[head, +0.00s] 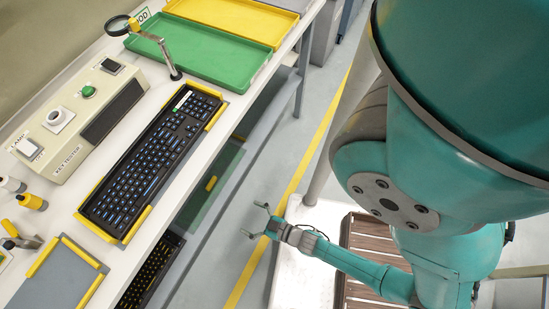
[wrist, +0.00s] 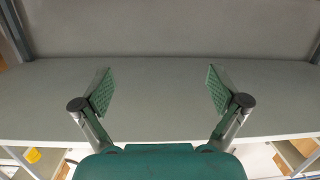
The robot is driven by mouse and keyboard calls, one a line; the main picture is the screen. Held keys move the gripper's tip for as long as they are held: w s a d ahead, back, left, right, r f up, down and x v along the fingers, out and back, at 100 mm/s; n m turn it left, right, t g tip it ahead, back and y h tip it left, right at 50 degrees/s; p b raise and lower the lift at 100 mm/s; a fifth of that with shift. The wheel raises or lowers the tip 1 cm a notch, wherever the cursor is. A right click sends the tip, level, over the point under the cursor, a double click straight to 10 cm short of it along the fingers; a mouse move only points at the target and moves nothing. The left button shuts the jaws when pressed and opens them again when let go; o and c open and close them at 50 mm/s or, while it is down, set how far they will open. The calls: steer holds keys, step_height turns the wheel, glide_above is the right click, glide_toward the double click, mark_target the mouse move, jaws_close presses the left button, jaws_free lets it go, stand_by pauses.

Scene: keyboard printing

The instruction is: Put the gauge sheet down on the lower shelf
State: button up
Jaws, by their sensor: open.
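A flat dark green sheet with a yellow tab, apparently the gauge sheet (head: 219,172), lies on the grey lower shelf (head: 246,155) under the bench. The bench top hides part of it. My gripper (head: 256,220) is open and empty, to the right of the shelf and apart from the sheet. In the wrist view my gripper (wrist: 160,90) has its two green pads wide apart with nothing between them. A wide grey-green surface lies behind the pads there; I cannot tell whether it is the shelf.
A keyboard (head: 153,165) lies between yellow rails on the bench, beside a key tester (head: 70,125). Green (head: 205,50) and yellow (head: 235,18) trays are at the back. Another keyboard (head: 150,270) shows below the bench. A slatted wooden surface (head: 372,245) is near my arm.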

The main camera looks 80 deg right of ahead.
steer(key=s+a+r+y, duration=0.1)
steer(key=s+a+r, duration=0.1)
steer(key=r, duration=0.8)
steer(key=s+a+r+n+y, duration=0.1)
steer(key=s+r, duration=0.3)
steer(key=r, duration=0.7)
steer(key=s+a+r+n+y, duration=0.1)
steer(key=s+a+r, duration=0.1)
steer(key=r, duration=0.8)
steer(key=shift+s+a+r+g+y, duration=0.35)
steer(key=shift+s+r+g+y, duration=0.05)
steer(key=shift+s, duration=0.4)
